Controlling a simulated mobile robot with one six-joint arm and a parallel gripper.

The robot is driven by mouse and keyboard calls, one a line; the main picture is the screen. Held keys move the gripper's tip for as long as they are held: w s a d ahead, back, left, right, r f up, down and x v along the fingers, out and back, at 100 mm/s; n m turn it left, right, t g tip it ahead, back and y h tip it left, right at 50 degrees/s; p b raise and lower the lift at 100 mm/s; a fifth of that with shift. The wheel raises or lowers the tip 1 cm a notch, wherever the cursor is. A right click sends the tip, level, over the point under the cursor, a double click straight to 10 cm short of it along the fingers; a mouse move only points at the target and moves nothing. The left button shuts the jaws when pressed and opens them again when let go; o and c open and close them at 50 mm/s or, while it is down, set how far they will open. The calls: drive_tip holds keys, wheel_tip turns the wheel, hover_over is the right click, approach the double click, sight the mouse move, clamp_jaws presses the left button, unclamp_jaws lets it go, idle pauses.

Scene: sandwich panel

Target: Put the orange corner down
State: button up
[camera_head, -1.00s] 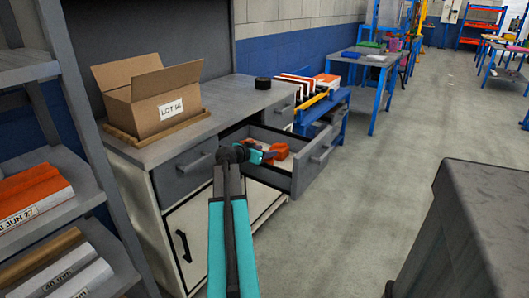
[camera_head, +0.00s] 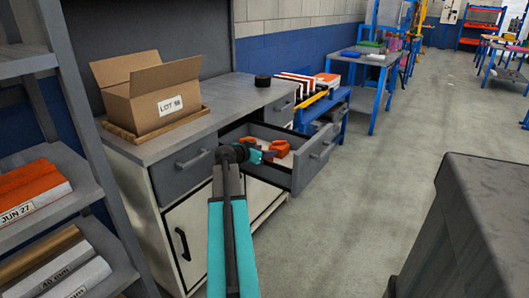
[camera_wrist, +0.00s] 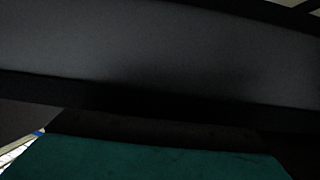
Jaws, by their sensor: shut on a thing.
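An orange corner (camera_head: 281,147) shows at the tip of my gripper (camera_head: 268,154), over the open grey drawer (camera_head: 318,158). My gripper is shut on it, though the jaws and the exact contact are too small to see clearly. I cannot tell whether the corner touches the drawer's pale floor. The wrist view is dark: a grey surface (camera_wrist: 160,50) fills most of it, a teal part of my gripper lies along the bottom, and the corner does not show there.
A cardboard box (camera_head: 148,95) in a tray and a black roll (camera_head: 262,80) stand on the worktop (camera_head: 215,108) above the drawer. Shelves (camera_head: 40,190) with orange and white boxes stand at left. A dark grey block (camera_head: 470,225) is at right. Floor between is clear.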

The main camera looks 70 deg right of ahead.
drive_tip(key=o, duration=1.1)
drive_tip(key=shift+c, duration=0.2)
drive_tip(key=shift+r+p, duration=0.2)
drive_tip(key=shift+p, duration=0.1)
drive_tip(key=shift+r+p, duration=0.55)
drive_tip(key=shift+p, duration=0.25)
drive_tip(key=v, duration=1.1)
drive_tip(key=shift+a, duration=0.4)
drive_tip(key=shift+r, duration=0.1)
